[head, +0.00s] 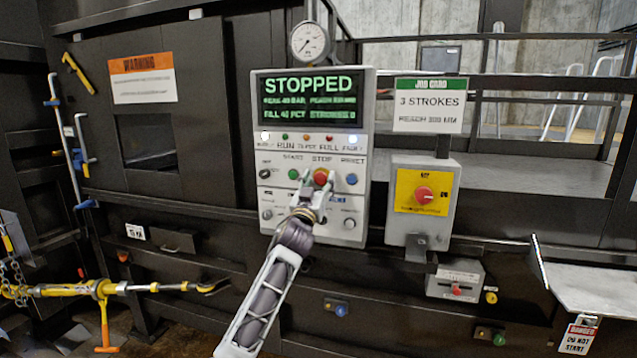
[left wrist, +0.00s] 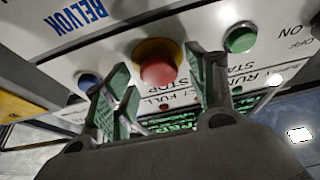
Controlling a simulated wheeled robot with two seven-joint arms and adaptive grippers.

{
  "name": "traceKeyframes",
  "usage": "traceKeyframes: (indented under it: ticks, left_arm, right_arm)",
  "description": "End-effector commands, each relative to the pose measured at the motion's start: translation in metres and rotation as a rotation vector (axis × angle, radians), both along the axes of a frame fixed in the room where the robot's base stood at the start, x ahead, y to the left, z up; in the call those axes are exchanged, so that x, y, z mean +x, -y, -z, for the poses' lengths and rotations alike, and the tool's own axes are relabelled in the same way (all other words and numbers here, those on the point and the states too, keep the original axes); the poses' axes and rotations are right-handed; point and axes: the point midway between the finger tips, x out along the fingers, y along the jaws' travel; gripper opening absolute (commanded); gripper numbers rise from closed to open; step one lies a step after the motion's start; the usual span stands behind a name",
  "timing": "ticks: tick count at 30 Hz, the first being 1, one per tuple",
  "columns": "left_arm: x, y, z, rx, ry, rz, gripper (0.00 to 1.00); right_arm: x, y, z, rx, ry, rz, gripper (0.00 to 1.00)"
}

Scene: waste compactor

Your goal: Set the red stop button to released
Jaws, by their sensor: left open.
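The red stop button (head: 321,177) sits under the word STOP on the grey control panel (head: 354,140); its screen reads STOPPED. In the left wrist view the button (left wrist: 158,72) is a round red cap on a yellow collar. My left gripper (head: 312,187) is open in front of it. In the left wrist view the gripper's fingers (left wrist: 166,80) stand on either side of the button, with a gap to each. I cannot tell how deep the cap sits or whether the fingers touch the panel. My right gripper is not in view.
A green start button (head: 294,174) and a blue reset button (head: 351,179) flank the stop button closely. A second red knob (head: 424,194) is on a yellow plate to the right. A yellow bar (head: 140,287) reaches in at lower left.

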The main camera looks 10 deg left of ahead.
Motion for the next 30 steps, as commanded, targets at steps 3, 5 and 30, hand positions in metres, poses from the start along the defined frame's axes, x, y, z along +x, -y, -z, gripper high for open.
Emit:
traceKeyframes:
  ticks: [3,5,30]
  left_arm:
    - [0.0,0.0,0.0,0.0,0.0,0.0,0.57]
    - [0.0,0.0,0.0,0.0,0.0,0.0,0.57]
    - [-0.013,0.0,0.001,-0.003,0.0,0.001,0.0]
  right_arm:
    - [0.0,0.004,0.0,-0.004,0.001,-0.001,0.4]
    - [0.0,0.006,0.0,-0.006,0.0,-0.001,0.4]
    - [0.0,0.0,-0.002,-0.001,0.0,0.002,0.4]
